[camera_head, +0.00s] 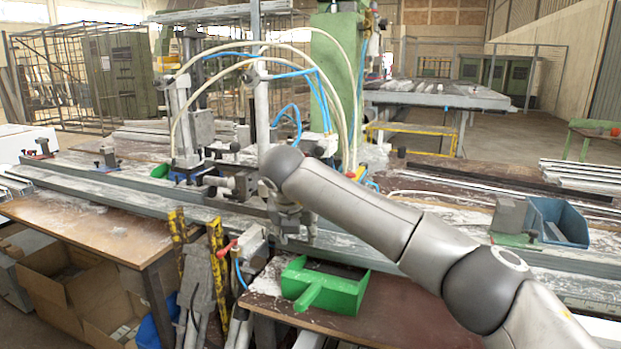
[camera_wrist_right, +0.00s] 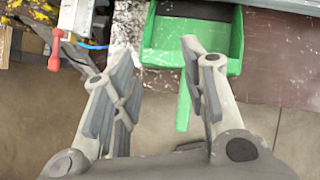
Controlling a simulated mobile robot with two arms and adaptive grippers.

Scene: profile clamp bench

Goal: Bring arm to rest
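My right arm reaches in from the lower right in the head view, its gripper (camera_head: 297,228) hanging down at the front edge of the clamp bench. In the head view the green bin (camera_head: 330,283) sits on the brown table, just below and right of the gripper. My left gripper does not show in either view.
A long metal rail (camera_head: 130,199) runs along the bench with a clamp machine (camera_head: 193,130) and hoses behind my arm. A red-handled lever (camera_head: 228,248) and yellow-black posts (camera_head: 216,255) stand left of the gripper. A blue bin (camera_head: 558,222) is at the right.

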